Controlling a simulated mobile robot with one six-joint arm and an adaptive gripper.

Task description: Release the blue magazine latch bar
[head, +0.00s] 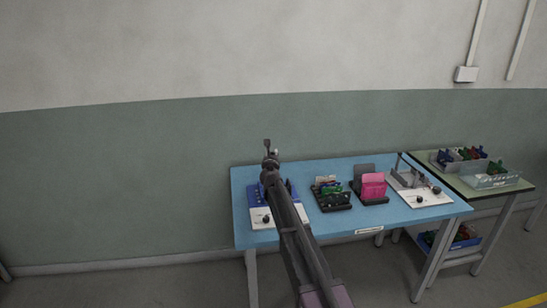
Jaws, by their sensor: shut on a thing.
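The blue magazine fixture (254,193) stands at the left end of the blue table, on a white base plate with a black knob. My arm crosses in front of it and covers much of it. My gripper (269,163) is at the far end of the arm, over or just behind the fixture as seen here. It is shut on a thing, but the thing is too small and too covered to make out. The latch bar cannot be told apart from the blue body at this size.
The blue table (340,222) also carries a black tray (332,203) of coloured parts, a black holder with a pink block (373,187), and a white plate fixture (424,198) with a black knob. A green-topped table (440,170) with bins adjoins at right. The wall is behind.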

